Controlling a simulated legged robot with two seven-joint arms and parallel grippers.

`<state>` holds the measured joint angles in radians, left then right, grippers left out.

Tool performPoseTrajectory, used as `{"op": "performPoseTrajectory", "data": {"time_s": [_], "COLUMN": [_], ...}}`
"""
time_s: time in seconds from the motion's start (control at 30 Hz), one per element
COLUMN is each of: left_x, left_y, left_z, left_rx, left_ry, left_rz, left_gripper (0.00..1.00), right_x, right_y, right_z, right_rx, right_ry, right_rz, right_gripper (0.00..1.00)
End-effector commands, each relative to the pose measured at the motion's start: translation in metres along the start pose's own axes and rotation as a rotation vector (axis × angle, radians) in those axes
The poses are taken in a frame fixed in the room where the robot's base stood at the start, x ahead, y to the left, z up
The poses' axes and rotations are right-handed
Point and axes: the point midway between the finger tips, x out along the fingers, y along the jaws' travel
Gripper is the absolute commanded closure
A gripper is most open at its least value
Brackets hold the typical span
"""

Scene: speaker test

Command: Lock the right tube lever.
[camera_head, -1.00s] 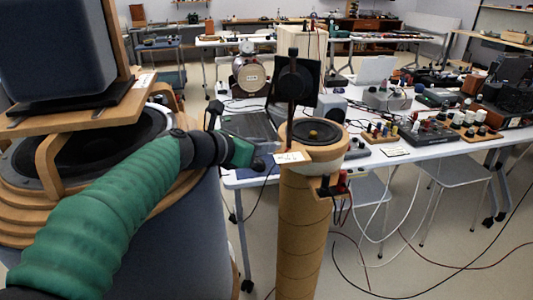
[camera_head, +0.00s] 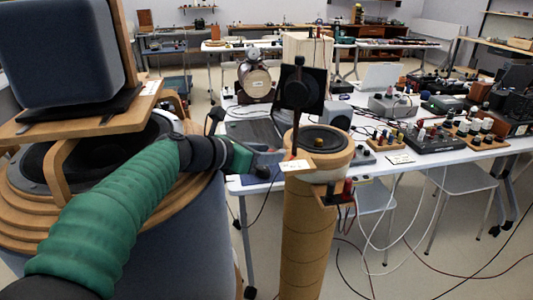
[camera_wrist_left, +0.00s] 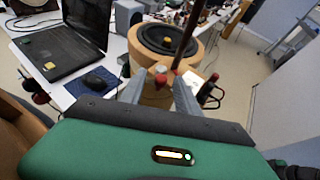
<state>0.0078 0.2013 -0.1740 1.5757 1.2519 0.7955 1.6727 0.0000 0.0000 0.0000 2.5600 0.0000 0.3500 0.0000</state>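The right tube (camera_head: 305,235) is a tan cardboard column with a black speaker (camera_head: 321,139) in a wooden ring on top. A dark upright bar (camera_head: 293,130), perhaps its lever, rises at the ring's front left beside a black square plate (camera_head: 312,91). In the left wrist view, the bar (camera_wrist_left: 188,30) stands just beyond the fingertips. My left gripper (camera_head: 272,166) is left of the tube's top. In its wrist view, the fingers (camera_wrist_left: 157,80) are apart, with red-topped terminals (camera_wrist_left: 161,79) seen between them. I cannot tell whether they touch anything. My right gripper is not in view.
A large grey tube (camera_head: 190,245) with wooden rings stands at the left, under a grey box (camera_head: 68,50) on a wooden shelf. A white table (camera_head: 450,157) with a laptop, instruments and cables lies behind. Cables hang beside the right tube. Floor shows at the lower right.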

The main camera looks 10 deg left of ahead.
Motion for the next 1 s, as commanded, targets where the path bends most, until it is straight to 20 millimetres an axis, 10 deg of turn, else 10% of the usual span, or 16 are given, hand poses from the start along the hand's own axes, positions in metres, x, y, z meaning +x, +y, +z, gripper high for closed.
{"op": "performPoseTrajectory", "data": {"time_s": [0.4, 1.0], "left_x": [-0.017, -0.115], "left_y": [0.001, -0.112], "left_z": [0.043, 0.007], "left_rx": [0.002, -0.001], "left_ry": [-0.002, 0.0], "left_rz": [0.0, 0.0], "left_gripper": [0.62, 0.62], "right_x": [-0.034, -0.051], "right_y": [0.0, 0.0], "right_z": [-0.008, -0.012], "right_rx": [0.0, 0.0], "right_ry": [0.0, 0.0], "right_rz": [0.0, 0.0], "right_gripper": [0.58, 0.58]}}
